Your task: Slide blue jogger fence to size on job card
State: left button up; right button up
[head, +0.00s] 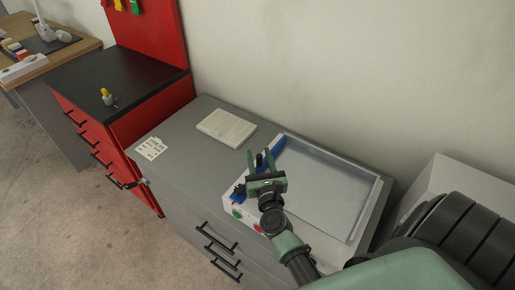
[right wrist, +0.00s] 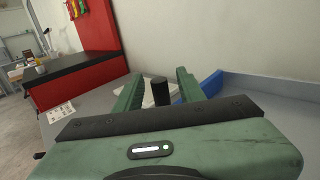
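The blue jogger fence (head: 276,147) lies along the left side of the grey box-former tray (head: 362,205); my right gripper hides its middle. It also shows in the right wrist view (right wrist: 211,83). A black upright knob (right wrist: 160,91) stands beside the fence. My right gripper (head: 261,160) is open, with its green fingers on either side of the knob. In the right wrist view (right wrist: 160,88) gaps show between knob and fingers. A printed white card (head: 152,148), perhaps the job card, lies at the left end of the grey cabinet; its print is unreadable. My left gripper is not in view.
A pale stack of sheets (head: 226,127) lies on the grey cabinet top left of the tray. Green and red buttons sit on the tray's front. A red cabinet (head: 150,115) with a black top stands left. The wall runs close behind.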

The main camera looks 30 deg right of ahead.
jog(key=x, duration=0.2)
jog(key=shift+w+d+f, duration=0.1)
jog(key=shift+w+f, duration=0.05)
jog(key=shift+w, duration=0.25)
grip_shut()
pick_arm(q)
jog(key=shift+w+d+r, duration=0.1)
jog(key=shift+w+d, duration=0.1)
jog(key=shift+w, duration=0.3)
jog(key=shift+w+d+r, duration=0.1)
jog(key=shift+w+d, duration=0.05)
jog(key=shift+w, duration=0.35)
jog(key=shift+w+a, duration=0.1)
